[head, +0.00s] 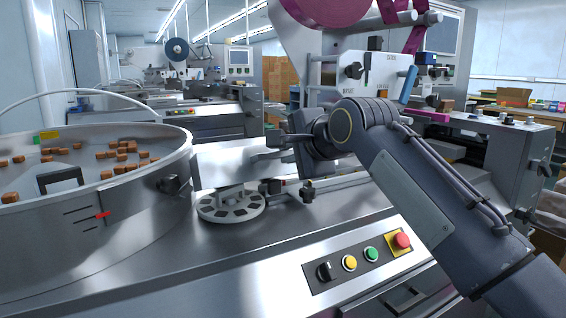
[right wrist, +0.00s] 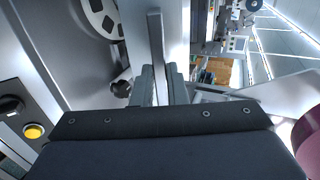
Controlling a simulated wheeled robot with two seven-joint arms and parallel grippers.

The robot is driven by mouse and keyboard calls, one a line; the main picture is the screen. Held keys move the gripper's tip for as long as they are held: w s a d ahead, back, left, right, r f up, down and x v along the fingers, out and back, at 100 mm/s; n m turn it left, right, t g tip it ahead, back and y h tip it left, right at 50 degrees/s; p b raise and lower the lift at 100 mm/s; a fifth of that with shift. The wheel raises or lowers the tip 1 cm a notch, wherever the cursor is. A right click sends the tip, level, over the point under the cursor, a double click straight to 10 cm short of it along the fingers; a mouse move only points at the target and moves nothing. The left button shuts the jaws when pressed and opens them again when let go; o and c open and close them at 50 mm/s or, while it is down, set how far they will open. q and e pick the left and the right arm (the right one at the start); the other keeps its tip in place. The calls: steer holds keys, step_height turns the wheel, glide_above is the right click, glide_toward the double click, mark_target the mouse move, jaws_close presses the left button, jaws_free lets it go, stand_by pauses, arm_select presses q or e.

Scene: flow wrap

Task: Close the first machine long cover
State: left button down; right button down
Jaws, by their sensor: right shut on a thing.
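The long cover (head: 222,166) of the first machine is a flat silver panel standing on edge above the grey slotted disc (head: 231,205), right of the round bowl. My right gripper (head: 274,147) is at the panel's right part, with my arm coming from the lower right. In the right wrist view, the fingers of my right gripper (right wrist: 161,78) are shut on a narrow metal bar (right wrist: 155,40), which seems to be the cover's handle. The fingers partly hide where they grip. How far the cover stands open is hard to tell. My left gripper is out of view.
The round metal bowl (head: 95,215) with several brown pieces stands at the left. A button panel (head: 358,256) with a red stop button is on the machine's front. A film roll (head: 325,8) hangs above. Other machines (head: 205,105) stand behind.

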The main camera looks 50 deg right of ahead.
steer(key=f+b, duration=0.3)
steer(key=f, duration=0.1)
steer(key=s+f+b, duration=0.1)
steer(key=f+b, duration=0.3)
steer(key=f, duration=0.1)
steer(key=f+b, duration=0.3)
steer(key=f, duration=0.1)
steer(key=shift+s+a+f, duration=0.25)
steer(key=shift+s+f, duration=0.1)
steer(key=shift+s, duration=0.05)
steer(key=shift+w+f+b, duration=0.1)
steer(key=shift+f+b, duration=0.5)
steer(key=shift+f, duration=0.25)
steer(key=c, duration=1.4)
jaws_free()
steer(key=shift+c, duration=0.2)
